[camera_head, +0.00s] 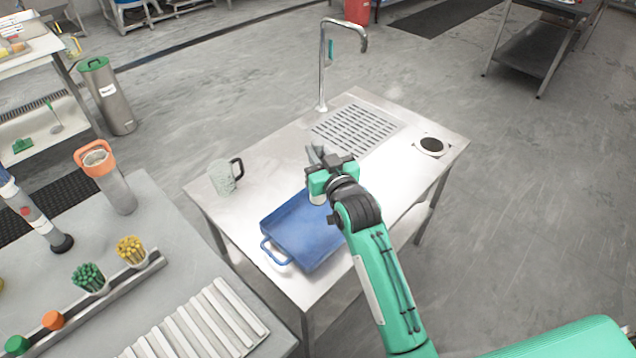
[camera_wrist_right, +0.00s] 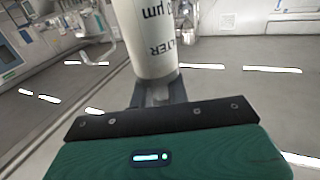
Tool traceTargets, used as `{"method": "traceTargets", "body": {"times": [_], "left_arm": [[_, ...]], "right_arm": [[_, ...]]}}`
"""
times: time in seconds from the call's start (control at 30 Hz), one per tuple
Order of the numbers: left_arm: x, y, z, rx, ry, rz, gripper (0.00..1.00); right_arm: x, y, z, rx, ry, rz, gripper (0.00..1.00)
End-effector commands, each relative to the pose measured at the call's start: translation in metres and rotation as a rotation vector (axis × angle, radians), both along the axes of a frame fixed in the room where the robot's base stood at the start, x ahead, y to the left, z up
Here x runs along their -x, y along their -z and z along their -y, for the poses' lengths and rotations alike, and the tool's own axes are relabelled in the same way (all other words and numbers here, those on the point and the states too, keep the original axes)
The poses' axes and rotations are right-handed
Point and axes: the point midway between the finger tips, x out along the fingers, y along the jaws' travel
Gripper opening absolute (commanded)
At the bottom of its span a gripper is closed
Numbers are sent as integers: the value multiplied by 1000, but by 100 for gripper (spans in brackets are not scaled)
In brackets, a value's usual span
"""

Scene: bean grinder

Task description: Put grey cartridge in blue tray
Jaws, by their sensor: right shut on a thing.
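My right gripper (camera_head: 322,170) is over the far end of the blue tray (camera_head: 290,236), which lies on the metal table and looks empty where it shows. The gripper is shut on the cartridge, a pale grey cylinder with dark lettering (camera_wrist_right: 150,38), which fills the upper middle of the right wrist view. In the head view the gripper and arm mostly hide the cartridge, and I cannot tell whether it touches the tray. The arm also covers the tray's right side. My left gripper is not in view.
A glass mug (camera_head: 222,178) stands left of the tray on the metal table (camera_head: 262,170). A drain grate (camera_head: 356,128), a tap (camera_head: 322,70) and a round dark fitting (camera_head: 432,146) are farther back. An orange-capped container (camera_head: 112,182) stands on the left table.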

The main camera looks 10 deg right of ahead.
Motion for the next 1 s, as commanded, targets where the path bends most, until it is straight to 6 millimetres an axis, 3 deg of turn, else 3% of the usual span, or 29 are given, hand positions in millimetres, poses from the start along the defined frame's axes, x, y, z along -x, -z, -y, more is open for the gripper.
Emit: {"method": "traceTargets", "body": {"times": [0.1,0.6,1.0], "left_arm": [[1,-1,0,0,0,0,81],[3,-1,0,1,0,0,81],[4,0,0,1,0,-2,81]], "right_arm": [[0,28,0,1,0,-4,0],[0,88,0,0,0,-1,0],[0,94,0,0,1,1,0]]}}
